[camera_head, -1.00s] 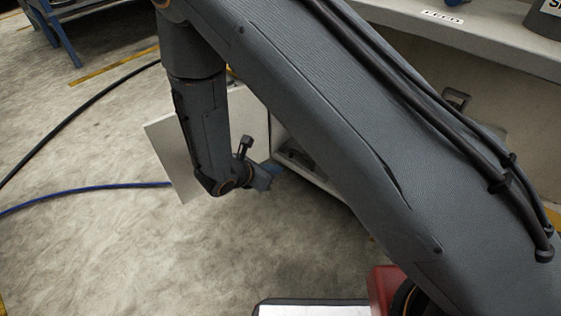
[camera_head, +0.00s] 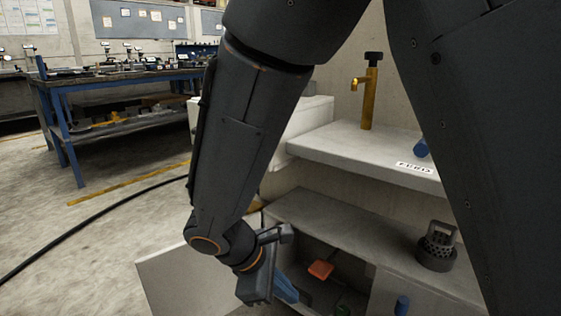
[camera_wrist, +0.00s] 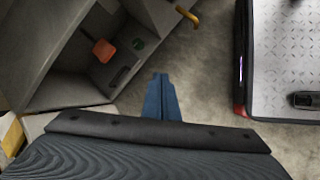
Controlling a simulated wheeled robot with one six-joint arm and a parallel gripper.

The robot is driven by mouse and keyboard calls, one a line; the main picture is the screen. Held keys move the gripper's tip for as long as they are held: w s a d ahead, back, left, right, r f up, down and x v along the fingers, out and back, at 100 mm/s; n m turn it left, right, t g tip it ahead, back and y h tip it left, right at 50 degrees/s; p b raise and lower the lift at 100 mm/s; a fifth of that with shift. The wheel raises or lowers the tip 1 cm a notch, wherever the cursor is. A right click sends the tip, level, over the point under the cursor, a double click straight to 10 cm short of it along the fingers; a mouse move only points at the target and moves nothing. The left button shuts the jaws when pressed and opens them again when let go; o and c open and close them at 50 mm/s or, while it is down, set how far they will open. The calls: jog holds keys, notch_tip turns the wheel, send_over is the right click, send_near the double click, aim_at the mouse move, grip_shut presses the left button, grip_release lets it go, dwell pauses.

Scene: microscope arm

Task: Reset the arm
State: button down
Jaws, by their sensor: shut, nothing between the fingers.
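My arm fills the middle and right of the head view. My gripper (camera_head: 286,292) hangs low in front of the open cabinet compartment, pointing down and to the right. In the wrist view its blue fingers (camera_wrist: 162,98) are together with nothing between them, above the floor beside the open cabinet. The fingers appear clear of the cabinet.
An orange block (camera_head: 320,269) lies in the compartment (camera_wrist: 72,75). A dark perforated holder (camera_head: 437,250) stands on the lower shelf. A brass tap-like post (camera_head: 369,98) stands above. A blue workbench (camera_head: 62,118) is far left.

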jog(key=s+a+r+m+g+y+p, duration=0.1)
jog(key=s+a+r+m+g+y, duration=0.2)
jog(key=s+r+m+y, duration=0.9)
jog(key=s+d+r+m+h+p, duration=0.2)
jog(key=d+r+p, duration=0.8)
jog(key=r+p, duration=0.5)
jog(key=s+d+r+m+h+p, duration=0.2)
jog(key=d+r+p, duration=0.8)
jog(key=p, duration=1.3)
notch_tip(320, 180, up, 5)
jog(key=shift+d+r+h, duration=0.1)
jog(key=shift+d+h, duration=0.3)
jog(key=shift+h, duration=0.8)
jog(key=shift+s, duration=0.1)
